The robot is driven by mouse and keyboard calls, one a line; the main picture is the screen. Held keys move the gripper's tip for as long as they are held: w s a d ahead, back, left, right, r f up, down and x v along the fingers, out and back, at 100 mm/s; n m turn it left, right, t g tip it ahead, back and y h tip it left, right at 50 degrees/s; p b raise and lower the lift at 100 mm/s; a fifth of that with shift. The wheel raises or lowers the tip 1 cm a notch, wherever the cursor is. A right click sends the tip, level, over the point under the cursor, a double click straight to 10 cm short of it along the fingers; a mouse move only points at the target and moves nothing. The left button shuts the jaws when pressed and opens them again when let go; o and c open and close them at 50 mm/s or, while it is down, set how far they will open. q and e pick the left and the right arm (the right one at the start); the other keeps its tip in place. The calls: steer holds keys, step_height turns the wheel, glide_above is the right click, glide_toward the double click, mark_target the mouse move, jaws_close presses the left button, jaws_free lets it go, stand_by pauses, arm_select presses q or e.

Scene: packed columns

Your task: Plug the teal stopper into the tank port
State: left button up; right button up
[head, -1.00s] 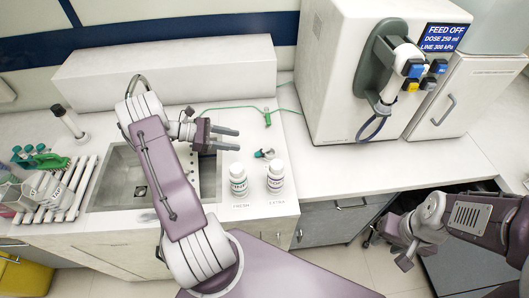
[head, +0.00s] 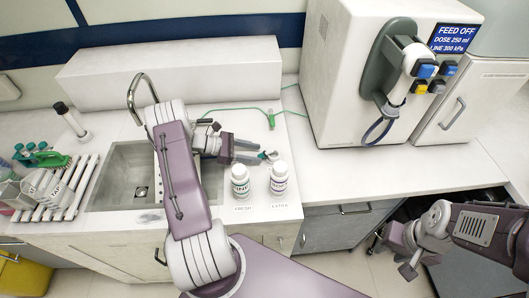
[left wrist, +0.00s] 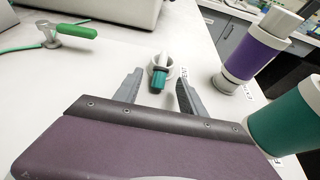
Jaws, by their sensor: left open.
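The small teal stopper (head: 264,155), with a pale ring-shaped part, lies on the white counter behind the two bottles. In the left wrist view the teal stopper (left wrist: 158,82) shows between and just beyond the fingertips, with its white ring behind it. My left gripper (head: 257,150) is open and empty, its fingers low and pointing at the stopper; contact cannot be told. My right gripper (head: 407,262) hangs at the lower right, away from the counter; its jaws cannot be made out. I cannot pick out the tank port with certainty.
A green-handled valve (head: 271,120) on a green line lies behind. The sink (head: 110,190) is left, a dispenser (head: 335,80) right. The counter right of the bottles is clear.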

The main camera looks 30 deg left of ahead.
mark_target(266, 154)
arm_select(q)
steer(key=shift+x, duration=1.25)
jaws_close()
steer(key=shift+r, duration=0.1)
